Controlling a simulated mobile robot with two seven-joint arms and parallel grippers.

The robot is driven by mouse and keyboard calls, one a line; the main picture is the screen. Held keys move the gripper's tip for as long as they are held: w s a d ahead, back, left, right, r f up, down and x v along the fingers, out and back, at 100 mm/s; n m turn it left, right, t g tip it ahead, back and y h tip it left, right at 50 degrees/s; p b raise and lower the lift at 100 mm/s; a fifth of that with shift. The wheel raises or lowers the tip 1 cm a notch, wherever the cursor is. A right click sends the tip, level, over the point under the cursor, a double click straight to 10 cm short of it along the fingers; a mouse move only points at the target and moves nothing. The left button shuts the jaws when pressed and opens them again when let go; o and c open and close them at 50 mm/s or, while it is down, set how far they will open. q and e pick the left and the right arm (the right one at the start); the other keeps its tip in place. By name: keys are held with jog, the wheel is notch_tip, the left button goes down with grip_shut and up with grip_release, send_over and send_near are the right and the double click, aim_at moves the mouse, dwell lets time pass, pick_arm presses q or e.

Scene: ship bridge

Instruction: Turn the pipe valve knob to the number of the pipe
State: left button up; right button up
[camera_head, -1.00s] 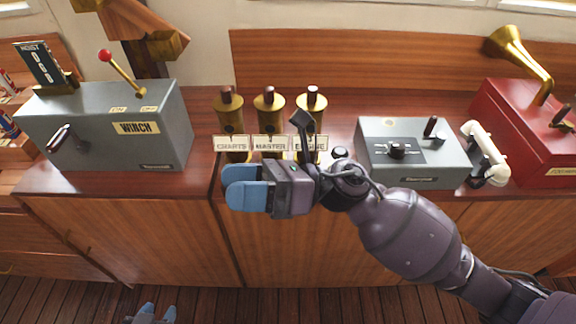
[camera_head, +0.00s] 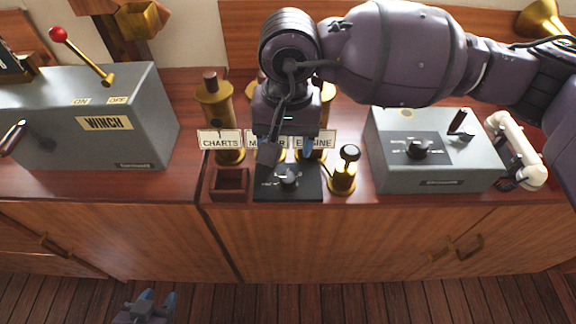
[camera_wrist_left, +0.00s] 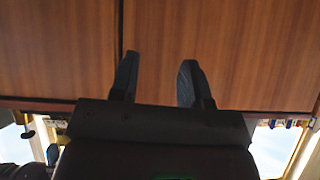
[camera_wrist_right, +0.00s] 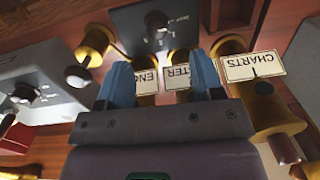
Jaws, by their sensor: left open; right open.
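A small black plate (camera_head: 262,189) with a grey-silver pointer knob (camera_head: 288,178) lies on the counter in front of three brass pipes. The knob also shows in the right wrist view (camera_wrist_right: 157,20); its numbers are too small to read. The pipes carry signs: CHARTS (camera_head: 220,140), ENGINE (camera_head: 322,140) and one partly hidden, MASTER. My right gripper (camera_head: 291,150) is open above and just behind the knob, pointing down with empty blue fingers; I cannot tell if it touches anything. My left gripper (camera_head: 157,304) is open and empty, low in front of the cabinet.
A grey winch box (camera_head: 85,125) with a red-knobbed lever stands left. A grey dial box (camera_head: 435,170) and white handset (camera_head: 515,150) stand right. A brass post with a black top (camera_head: 344,168) is right of the plate, an open wooden box (camera_head: 230,183) left of it.

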aim_at(288, 177)
jog(key=f, duration=0.3)
jog(key=f+b, duration=0.1)
jog(key=f, duration=0.5)
jog(key=shift+w+d, duration=0.25)
jog(key=shift+w, duration=0.15)
jog(key=shift+f+b, duration=0.4)
jog(key=shift+f, duration=0.3)
pick_arm(q)
jog(key=shift+s+a+f, duration=0.1)
jog(key=shift+s+f, duration=0.1)
jog(key=shift+f, duration=0.3)
jog(key=shift+s+a+f, duration=0.1)
jog(key=shift+s+f, duration=0.05)
jog(key=shift+f, duration=0.3)
pick_arm(e)
jog(key=c, duration=0.9)
